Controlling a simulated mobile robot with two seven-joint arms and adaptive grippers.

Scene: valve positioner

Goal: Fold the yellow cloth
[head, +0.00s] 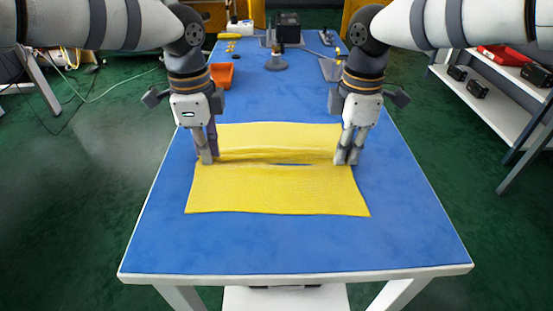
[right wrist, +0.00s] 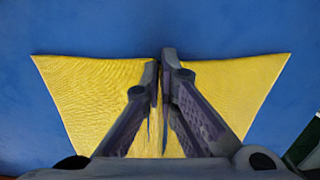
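The yellow cloth (head: 275,190) lies on the blue tabletop, mostly flat. A raised crease runs across it between my two grippers, and a thin blue gap shows just below the crease. My left gripper (head: 208,160) is at the cloth's left edge, its fingers close together on the crease. My right gripper (head: 347,160) is at the right edge in the same way. In the right wrist view, the fingers of my right gripper (right wrist: 162,62) are nearly together with a narrow strip of cloth (right wrist: 100,95) between them. The left fingertips are partly hidden.
The blue table (head: 300,250) is clear in front of and beside the cloth. Farther back stand an orange bin (head: 220,76), a grey stand (head: 277,62) and a black box (head: 288,27). A white shelf (head: 490,95) stands off to the right.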

